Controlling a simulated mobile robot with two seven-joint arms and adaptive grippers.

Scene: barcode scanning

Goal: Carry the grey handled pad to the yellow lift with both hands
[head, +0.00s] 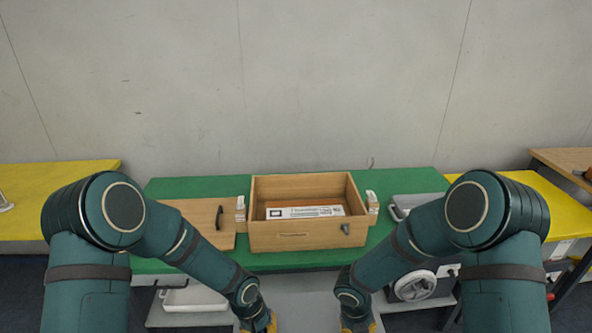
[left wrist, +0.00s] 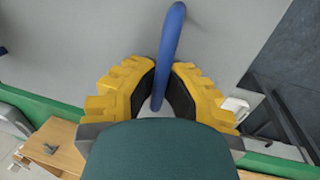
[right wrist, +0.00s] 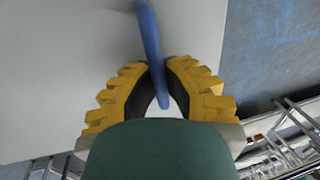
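The grey pad (head: 312,300) shows at the bottom middle of the head view, in front of the green table; its near part is cut off by the frame. My left gripper (head: 262,324) is at its left side and my right gripper (head: 358,324) at its right side. In the left wrist view, the yellow fingers close around a blue handle (left wrist: 171,50) over the grey pad (left wrist: 90,45). In the right wrist view, the fingers close around another blue handle (right wrist: 150,40) of the pad (right wrist: 70,60). I cannot make out a yellow lift.
The green table (head: 400,183) ahead carries an open wooden box (head: 290,238) with a white packet (head: 305,212), a wooden board (head: 190,215) and a grey tray (head: 415,203). Yellow tabletops stand left (head: 30,190) and right (head: 560,205). A white tray (head: 192,299) sits below.

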